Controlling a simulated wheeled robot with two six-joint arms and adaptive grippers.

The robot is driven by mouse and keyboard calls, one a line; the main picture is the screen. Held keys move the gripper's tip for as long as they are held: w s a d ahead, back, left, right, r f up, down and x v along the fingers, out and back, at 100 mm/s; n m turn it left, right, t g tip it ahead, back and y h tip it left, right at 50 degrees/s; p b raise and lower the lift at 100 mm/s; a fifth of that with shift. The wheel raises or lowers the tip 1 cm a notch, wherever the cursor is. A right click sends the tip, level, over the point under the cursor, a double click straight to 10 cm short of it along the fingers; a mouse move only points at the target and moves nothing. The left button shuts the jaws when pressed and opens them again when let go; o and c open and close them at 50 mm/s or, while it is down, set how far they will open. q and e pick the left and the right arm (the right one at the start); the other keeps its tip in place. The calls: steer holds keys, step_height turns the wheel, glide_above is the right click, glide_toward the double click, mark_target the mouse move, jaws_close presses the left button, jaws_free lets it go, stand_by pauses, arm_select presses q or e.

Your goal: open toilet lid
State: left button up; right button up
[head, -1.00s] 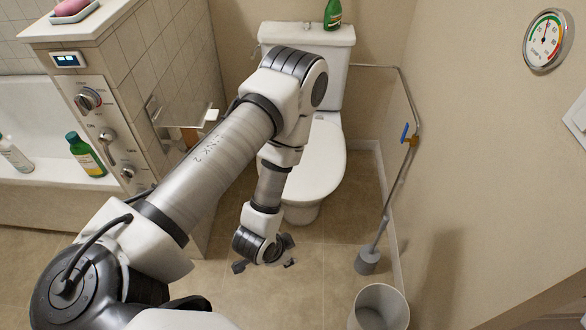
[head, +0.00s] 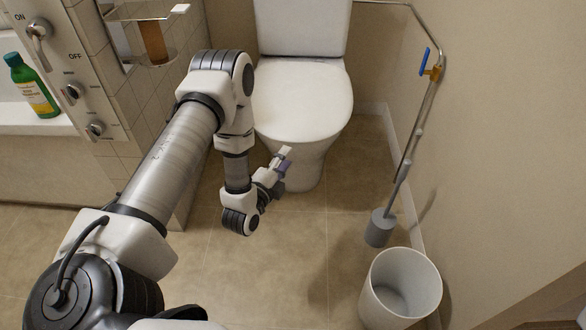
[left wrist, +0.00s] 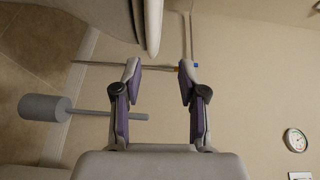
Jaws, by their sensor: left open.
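The white toilet (head: 300,175) stands against the back wall with its lid (head: 302,98) down over the bowl. My left gripper (head: 283,160) is open and empty in front of the bowl, just below the lid's front edge in the head view. In the left wrist view, the two fingers of my left gripper (left wrist: 160,68) are spread apart. The pale rim of the toilet lid and seat (left wrist: 152,25) shows beyond the fingertips, at the top; I cannot tell lid from seat there. No contact is clear. My right gripper is not in view.
A toilet brush (head: 380,227) and a white bin (head: 401,290) stand at the right, by the wall. A pipe with a blue-handled valve (head: 426,62) runs along that wall. A tiled partition (head: 137,110) stands left of my arm. Floor in front of the toilet is clear.

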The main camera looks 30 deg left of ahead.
mark_target(295, 142)
arm_select(q)
steer(key=w+b, duration=0.1)
steer(key=w, duration=0.1)
steer(key=w+a+f+b, duration=0.1)
steer(key=w, duration=0.2)
steer(key=w+a+f+b, duration=0.1)
steer(key=w+b, duration=0.1)
steer(key=shift+w+a, duration=0.15)
steer(key=shift+w, duration=0.25)
jaws_close()
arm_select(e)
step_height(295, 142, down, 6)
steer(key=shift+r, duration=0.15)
